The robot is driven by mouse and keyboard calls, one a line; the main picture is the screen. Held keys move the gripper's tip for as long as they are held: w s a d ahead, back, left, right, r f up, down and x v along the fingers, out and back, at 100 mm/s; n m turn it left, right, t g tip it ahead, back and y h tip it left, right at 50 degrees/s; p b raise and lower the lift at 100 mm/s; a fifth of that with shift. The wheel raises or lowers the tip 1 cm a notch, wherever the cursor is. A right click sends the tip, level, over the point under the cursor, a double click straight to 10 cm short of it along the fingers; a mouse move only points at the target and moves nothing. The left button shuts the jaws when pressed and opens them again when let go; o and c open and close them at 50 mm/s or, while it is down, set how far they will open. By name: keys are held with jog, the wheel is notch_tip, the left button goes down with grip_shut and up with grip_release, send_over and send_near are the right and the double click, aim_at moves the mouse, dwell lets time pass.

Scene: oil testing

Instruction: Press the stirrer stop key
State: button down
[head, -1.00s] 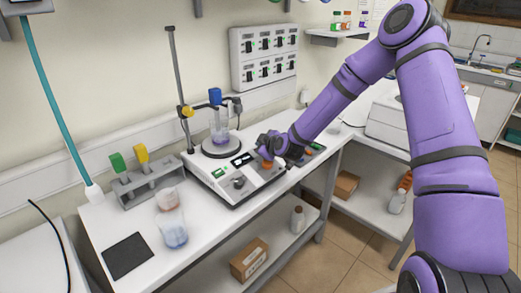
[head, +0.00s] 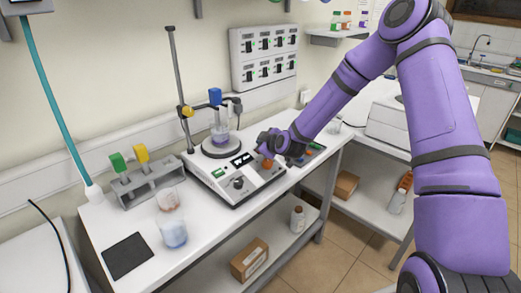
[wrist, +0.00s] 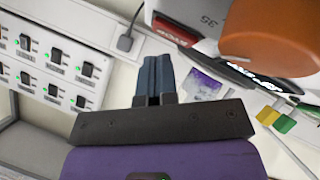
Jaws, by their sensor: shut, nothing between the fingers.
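The white stirrer (head: 232,186) stands on the bench, with a dark knob, a green key and a small dark display on its front panel. Its red stop key (wrist: 172,31) shows upside down in the wrist view, just beyond the fingertips. My gripper (wrist: 154,59) is shut and empty, its two dark fingers together and pointing toward the red key. I cannot tell whether they touch it. In the head view my gripper (head: 268,146) is over the right end of the stirrer. The stop key is not clear there.
An orange rounded thing (wrist: 272,35) is close to the wrist camera. A clear vessel (head: 221,131) stands on the stirrer plate beside a rod stand (head: 180,90). A tube rack (head: 150,180), beakers (head: 173,232) and a black mat (head: 127,256) are to the left.

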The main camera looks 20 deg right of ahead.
jog(key=shift+r, duration=0.2)
jog(key=shift+s+d+r, duration=0.15)
jog(key=shift+s+r, duration=0.1)
jog(key=shift+r, duration=0.5)
jog(key=shift+s+d+r, duration=0.15)
jog(key=shift+s+r, duration=0.15)
jog(key=shift+r, duration=0.45)
jog(key=shift+s+d+r, duration=0.15)
jog(key=shift+s+r, duration=0.1)
jog(key=shift+r, duration=0.5)
jog(key=shift+r, duration=0.1)
jog(key=s+d+r+m+g+h, duration=0.3)
jog(key=s+r+m+g, duration=0.15)
jog(key=s+r, duration=1.55)
jog(key=s+d+r+m+g, duration=0.1)
jog(key=s+r+m, duration=0.1)
jog(key=s, duration=1)
jog(key=s+d+r+m+g, duration=0.1)
jog(key=s+m, duration=0.3)
jog(key=s, duration=0.8)
jog(key=shift+s+d+r+g, duration=0.3)
jog(key=shift+r+g, duration=0.15)
jog(key=shift+r, duration=0.2)
